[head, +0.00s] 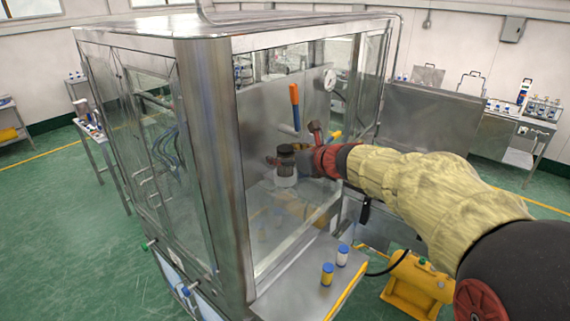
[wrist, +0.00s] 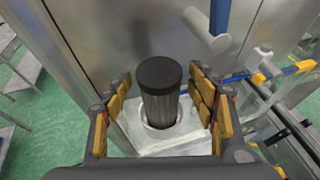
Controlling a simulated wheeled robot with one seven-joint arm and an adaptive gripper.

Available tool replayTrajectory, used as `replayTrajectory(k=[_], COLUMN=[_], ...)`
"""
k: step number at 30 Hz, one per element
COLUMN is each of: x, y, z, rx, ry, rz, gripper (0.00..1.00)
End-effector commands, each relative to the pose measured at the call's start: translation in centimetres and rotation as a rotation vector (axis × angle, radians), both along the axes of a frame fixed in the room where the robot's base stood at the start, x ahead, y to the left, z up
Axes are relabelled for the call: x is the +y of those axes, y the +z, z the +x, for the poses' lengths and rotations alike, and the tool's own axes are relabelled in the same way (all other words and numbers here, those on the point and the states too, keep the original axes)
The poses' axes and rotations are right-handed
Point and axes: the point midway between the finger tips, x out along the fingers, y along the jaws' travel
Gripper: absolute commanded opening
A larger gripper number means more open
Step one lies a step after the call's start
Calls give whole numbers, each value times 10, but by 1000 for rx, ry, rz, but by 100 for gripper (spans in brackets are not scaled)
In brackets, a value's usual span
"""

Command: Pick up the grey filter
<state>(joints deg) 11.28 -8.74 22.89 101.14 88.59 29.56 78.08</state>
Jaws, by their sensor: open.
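The grey filter (wrist: 160,92) is an upright cylinder with a dark, nearly black top. It stands in a pale round seat on a light block (wrist: 150,140) inside the metal cabinet. My gripper (wrist: 158,98) is open, with its tan-padded fingers on the left and right of the filter. Gaps show between the pads and the filter on both sides in the wrist view. In the head view the filter (head: 286,158) shows small through the cabinet opening, and my gripper (head: 290,160) is around it, partly blurred there.
The steel and glass cabinet (head: 210,150) surrounds the reach, with a lever with an orange grip (head: 294,95) above the filter. A blue-handled lever (wrist: 220,20) is close behind it.

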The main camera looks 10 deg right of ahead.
Motion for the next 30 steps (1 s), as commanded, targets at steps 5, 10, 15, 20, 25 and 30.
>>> replayTrajectory(k=[5,10,15,20,25,30], x=[0,0,0,0,0,0], y=[0,0,0,0,0,0], z=[0,-1,-1,-1,-1,-1], rx=[0,0,0,0,0,0], ry=[0,0,0,0,0,0], rz=[0,-1,-1,-1,-1,-1], gripper=[55,46,36,27,17,8])
